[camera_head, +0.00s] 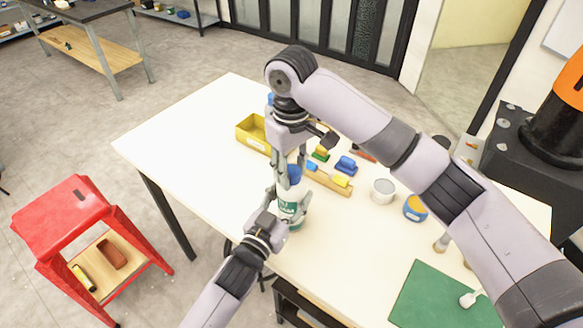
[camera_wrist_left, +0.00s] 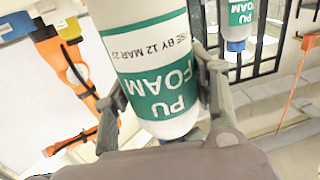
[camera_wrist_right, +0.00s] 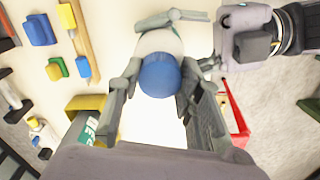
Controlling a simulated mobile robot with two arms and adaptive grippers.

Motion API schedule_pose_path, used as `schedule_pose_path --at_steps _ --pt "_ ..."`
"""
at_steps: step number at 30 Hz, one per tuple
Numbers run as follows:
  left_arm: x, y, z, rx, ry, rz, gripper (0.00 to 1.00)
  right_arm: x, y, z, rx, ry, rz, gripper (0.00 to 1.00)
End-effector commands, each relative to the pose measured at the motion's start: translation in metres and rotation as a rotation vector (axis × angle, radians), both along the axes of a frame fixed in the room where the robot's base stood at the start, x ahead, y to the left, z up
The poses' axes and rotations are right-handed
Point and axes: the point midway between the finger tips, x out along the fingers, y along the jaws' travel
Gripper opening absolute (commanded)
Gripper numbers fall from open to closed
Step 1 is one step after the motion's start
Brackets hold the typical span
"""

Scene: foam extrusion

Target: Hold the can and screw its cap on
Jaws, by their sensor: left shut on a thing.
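The can (camera_head: 289,212) is white and green with a blue cap (camera_head: 294,172) at its top. It stands roughly upright near the table's front edge. My left gripper (camera_head: 290,215) is shut around its body; the left wrist view shows the can's "PU FOAM" label (camera_wrist_left: 160,85) between the fingers. My right gripper (camera_head: 287,178) comes down from above. In the right wrist view its fingers lie on both sides of the blue cap (camera_wrist_right: 160,76); whether they press on it is unclear. How the cap sits on the can is hidden.
On the white table (camera_head: 190,140) are a yellow bin (camera_head: 252,133), wooden tools with blue and yellow blocks (camera_head: 341,181), a tin (camera_head: 382,190), a blue-orange pot (camera_head: 415,208) and a green mat (camera_head: 440,298). A red stool (camera_head: 75,215) stands left.

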Motion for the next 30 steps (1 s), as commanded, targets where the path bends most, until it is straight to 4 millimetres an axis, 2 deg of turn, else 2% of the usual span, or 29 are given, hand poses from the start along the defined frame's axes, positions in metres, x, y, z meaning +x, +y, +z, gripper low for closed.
schedule_pose_path --at_steps 10,20,23,26,30 --pt "0.000 0.000 0.000 0.000 0.000 -0.001 0.00 0.000 0.000 0.000 0.001 -0.001 0.003 0.56" --pt "0.000 0.000 0.000 0.000 0.000 -0.001 0.00 0.000 0.000 0.003 0.001 -0.002 0.003 0.56" --pt "0.000 0.000 0.000 0.000 0.000 -0.001 0.00 0.001 0.001 0.012 0.003 -0.003 0.003 0.56" --pt "0.000 0.000 0.000 0.000 0.000 -0.001 0.00 0.001 0.001 0.030 0.002 -0.005 0.004 0.56" --pt "0.000 0.000 0.000 0.000 0.000 -0.001 0.00 0.002 0.000 0.062 -0.001 -0.007 0.002 0.56"
